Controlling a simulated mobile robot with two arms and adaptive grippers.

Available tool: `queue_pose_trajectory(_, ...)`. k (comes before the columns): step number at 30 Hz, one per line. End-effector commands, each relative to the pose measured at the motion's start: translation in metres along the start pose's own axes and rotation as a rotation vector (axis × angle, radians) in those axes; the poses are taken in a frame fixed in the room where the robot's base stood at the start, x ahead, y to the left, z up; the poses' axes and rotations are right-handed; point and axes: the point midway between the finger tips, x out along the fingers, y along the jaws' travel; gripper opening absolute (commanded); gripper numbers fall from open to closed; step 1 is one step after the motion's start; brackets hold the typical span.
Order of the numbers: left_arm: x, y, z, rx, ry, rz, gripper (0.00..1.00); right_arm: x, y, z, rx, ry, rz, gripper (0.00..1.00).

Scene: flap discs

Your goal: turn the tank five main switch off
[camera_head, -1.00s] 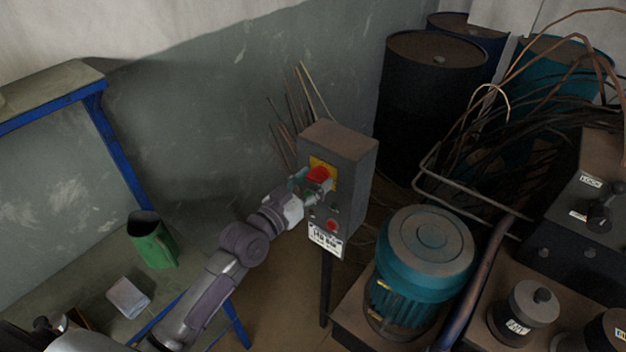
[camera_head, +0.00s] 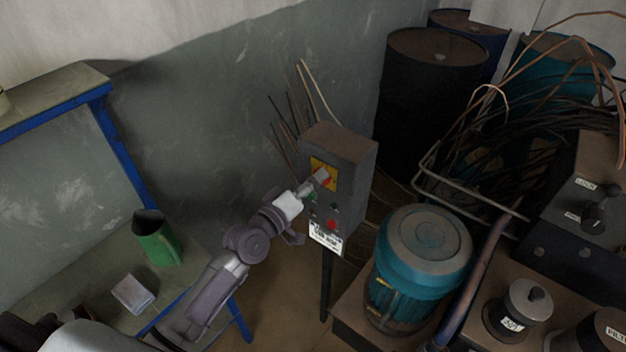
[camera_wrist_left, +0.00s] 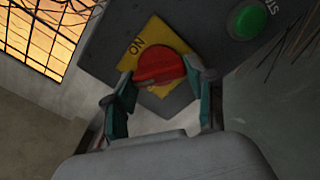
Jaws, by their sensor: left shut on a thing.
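The main switch is a red rotary knob (camera_wrist_left: 158,68) on a yellow plate (camera_wrist_left: 150,40) marked "ON" in the left wrist view. It sits on the front of a grey control box (camera_head: 346,160) on a post. A white label (camera_head: 325,238) hangs at the box's lower front; its text is too small to read surely. My left gripper (camera_wrist_left: 160,92) is shut on the red knob, with a finger on each side of it. In the head view the left gripper (camera_head: 318,180) covers most of the knob. My right gripper is not in view.
A green start button (camera_wrist_left: 250,20) is beside the yellow plate, and a red button (camera_head: 331,224) is lower on the box. A teal motor (camera_head: 424,250) stands right of the post. A workbench with a green jug (camera_head: 155,240) is at left.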

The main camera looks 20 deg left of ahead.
Motion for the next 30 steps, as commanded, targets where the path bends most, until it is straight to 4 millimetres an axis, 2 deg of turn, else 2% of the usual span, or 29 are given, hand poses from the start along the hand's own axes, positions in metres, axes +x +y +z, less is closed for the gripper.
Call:
queue_pose_trajectory(15, 0.0000, -0.0015, 0.0002, -0.431, 0.001, 0.000, 0.21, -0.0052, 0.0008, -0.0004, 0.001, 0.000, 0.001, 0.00)
queue_pose_trajectory(30, -0.0002, -0.0028, 0.0001, -0.587, 0.002, 0.000, 0.21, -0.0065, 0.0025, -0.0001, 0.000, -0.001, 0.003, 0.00)
